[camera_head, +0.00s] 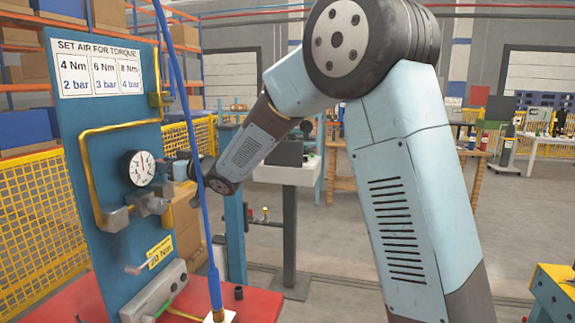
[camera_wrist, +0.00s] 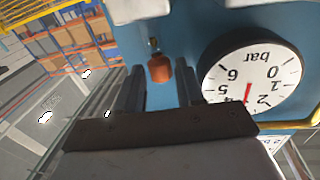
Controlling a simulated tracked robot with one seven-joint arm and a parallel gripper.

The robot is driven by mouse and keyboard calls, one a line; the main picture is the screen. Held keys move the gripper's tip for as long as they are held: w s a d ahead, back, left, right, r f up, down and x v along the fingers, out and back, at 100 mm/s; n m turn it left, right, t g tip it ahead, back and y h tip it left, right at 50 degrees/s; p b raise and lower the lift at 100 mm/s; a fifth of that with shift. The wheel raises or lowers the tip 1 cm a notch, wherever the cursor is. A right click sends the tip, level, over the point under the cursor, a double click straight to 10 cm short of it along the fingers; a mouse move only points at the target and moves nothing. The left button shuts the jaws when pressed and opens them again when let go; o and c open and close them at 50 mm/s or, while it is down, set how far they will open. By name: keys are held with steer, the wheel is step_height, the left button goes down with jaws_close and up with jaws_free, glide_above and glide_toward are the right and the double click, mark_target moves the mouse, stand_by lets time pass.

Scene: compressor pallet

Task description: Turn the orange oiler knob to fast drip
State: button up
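The orange oiler knob (camera_wrist: 159,70) shows in the wrist view as a small rounded cap on a thin brass stem. It stands in front of the blue panel (camera_wrist: 205,30). My gripper (camera_wrist: 160,66) is open, with one dark finger on each side of the knob and a gap visible on both sides. How deep the knob sits between the fingers is hard to tell. In the head view the gripper (camera_head: 172,170) is small, pointing at the panel just right of the gauge, and I cannot make out the knob there.
A white pressure gauge (camera_wrist: 251,78) sits close beside the right finger in the wrist view; it also shows in the head view (camera_head: 139,168). A blue hose (camera_head: 191,130) hangs in front of my wrist. Brass pipe (camera_head: 88,165) runs along the panel. A red pallet surface (camera_head: 255,303) lies below.

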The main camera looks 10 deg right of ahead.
steer(key=shift+s+t, duration=0.1)
steer(key=shift+t, duration=0.2)
steer(key=s+d+m+t+h, duration=0.1)
steer(key=s+d+m+h, duration=0.1)
steer(key=d, duration=0.8)
steer(key=s+d+r+m+t+h, duration=0.1)
steer(key=s+d+h, duration=0.3)
steer(key=d, duration=0.7)
steer(key=s+d+m+t+h, duration=0.1)
steer(key=s+d+m+h, duration=0.2)
steer(key=d, duration=0.8)
steer(key=shift+r+m+t+h, duration=0.3)
steer(key=shift+h, duration=0.7)
steer(key=w+a+n+g+y, duration=0.2)
steer(key=w+a+y, duration=0.1)
steer(key=a, duration=0.8)
steer(key=w+a+n+g+y, duration=0.2)
steer(key=a+y, duration=0.3)
steer(key=a, duration=0.5)
steer(key=w+a+f+n+g+y, duration=0.1)
steer(key=w+a+n+y, duration=0.3)
steer(key=a, duration=0.7)
steer(key=shift+w+a+g, duration=0.35)
steer(key=shift+w+g, duration=0.1)
steer(key=shift+g, duration=0.05)
